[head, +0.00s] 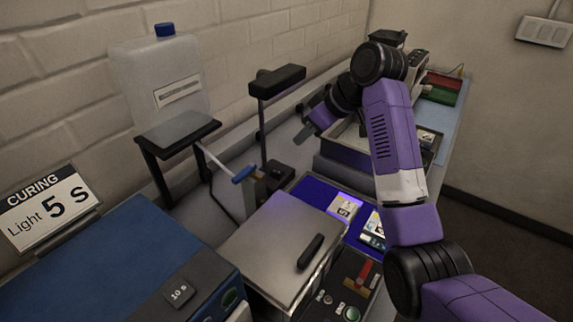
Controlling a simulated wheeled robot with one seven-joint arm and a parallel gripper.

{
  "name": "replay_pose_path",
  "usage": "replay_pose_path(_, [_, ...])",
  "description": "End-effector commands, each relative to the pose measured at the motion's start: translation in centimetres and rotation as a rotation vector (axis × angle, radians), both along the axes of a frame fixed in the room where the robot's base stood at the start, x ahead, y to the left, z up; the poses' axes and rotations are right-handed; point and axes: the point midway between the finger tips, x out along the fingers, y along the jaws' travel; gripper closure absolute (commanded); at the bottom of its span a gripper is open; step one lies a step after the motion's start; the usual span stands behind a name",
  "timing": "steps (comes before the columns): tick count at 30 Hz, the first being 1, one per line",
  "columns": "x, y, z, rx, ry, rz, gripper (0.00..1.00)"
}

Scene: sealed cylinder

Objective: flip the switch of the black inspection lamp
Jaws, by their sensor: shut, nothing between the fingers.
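The black inspection lamp (277,81) stands left of my arm, its flat bar head on a thin upright post. Its dark base is low behind the steel box, with a small raised block that may be the switch; it is too small to tell its position. My gripper (304,134) is to the right of the post, below the lamp head's level in the picture. It is shut and appears empty. The fingers are small and dark, and I cannot tell whether they touch anything.
A steel-lidded box (268,240) with a black handle stands in front. A blue-topped unit (120,262) is at left, beside a curing sign (46,207). A black stand (178,135) and a translucent jug (163,85) are behind. A tray (345,152) lies under my arm.

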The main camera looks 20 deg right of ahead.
Motion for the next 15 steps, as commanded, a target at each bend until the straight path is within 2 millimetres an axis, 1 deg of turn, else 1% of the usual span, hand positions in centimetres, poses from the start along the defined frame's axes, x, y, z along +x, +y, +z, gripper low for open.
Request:
replay_pose_path(5, [1.2,1.1,-2.2,0.001,0.004,0.002,1.00])
replay_pose_path(15, [4.4,3.4,-7.6,0.000,0.004,0.002,1.00])
